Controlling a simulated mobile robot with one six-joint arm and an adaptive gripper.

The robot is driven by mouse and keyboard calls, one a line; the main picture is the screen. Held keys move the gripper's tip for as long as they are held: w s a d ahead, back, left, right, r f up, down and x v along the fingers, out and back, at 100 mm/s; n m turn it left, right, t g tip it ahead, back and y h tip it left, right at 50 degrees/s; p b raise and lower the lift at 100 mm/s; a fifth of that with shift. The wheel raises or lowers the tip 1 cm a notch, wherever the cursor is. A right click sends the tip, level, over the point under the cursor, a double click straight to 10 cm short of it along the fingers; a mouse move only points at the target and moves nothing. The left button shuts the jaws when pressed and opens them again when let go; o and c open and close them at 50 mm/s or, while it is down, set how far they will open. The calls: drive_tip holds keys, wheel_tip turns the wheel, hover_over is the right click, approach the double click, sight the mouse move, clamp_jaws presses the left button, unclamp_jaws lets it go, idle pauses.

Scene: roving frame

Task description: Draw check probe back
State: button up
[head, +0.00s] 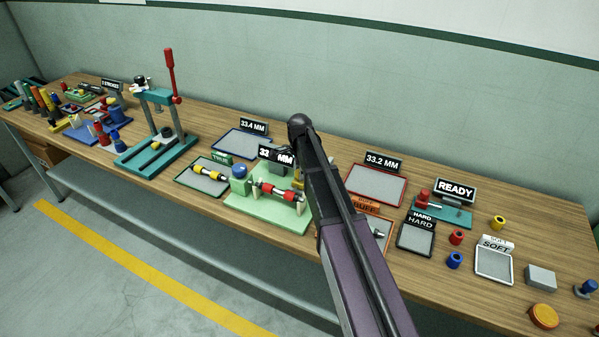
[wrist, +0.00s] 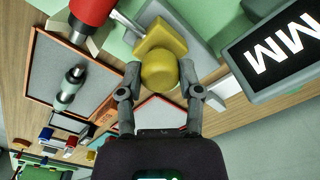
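The yellow probe knob (wrist: 161,70) sits on a yellow block beside a grey housing in the wrist view. My gripper (wrist: 160,72) has its two fingers on either side of the knob, with a small gap showing at each side. In the head view a bit of yellow (head: 297,184) shows beside my arm, which hides my gripper there. The green gauge base (head: 262,213) carries a shaft with red collars (head: 290,195) and a blue-topped post (head: 239,172). A red collar (wrist: 92,10) is close to the knob in the wrist view. A black MM display (head: 275,157) stands behind.
An orange-rimmed tray (wrist: 50,60) holding a shaft part (wrist: 70,88) lies near my gripper. A green-rimmed tray (head: 188,181) is left of the gauge and a red-rimmed tray (head: 376,184) right of it. A teal press (head: 155,155) stands further left.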

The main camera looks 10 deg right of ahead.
clamp_jaws()
drive_tip(key=shift+w+d, duration=0.65)
drive_tip(key=shift+w, duration=0.3)
drive_tip(key=shift+w+d, duration=0.65)
drive_tip(key=shift+w, duration=0.25)
drive_tip(key=o, duration=0.9)
unclamp_jaws()
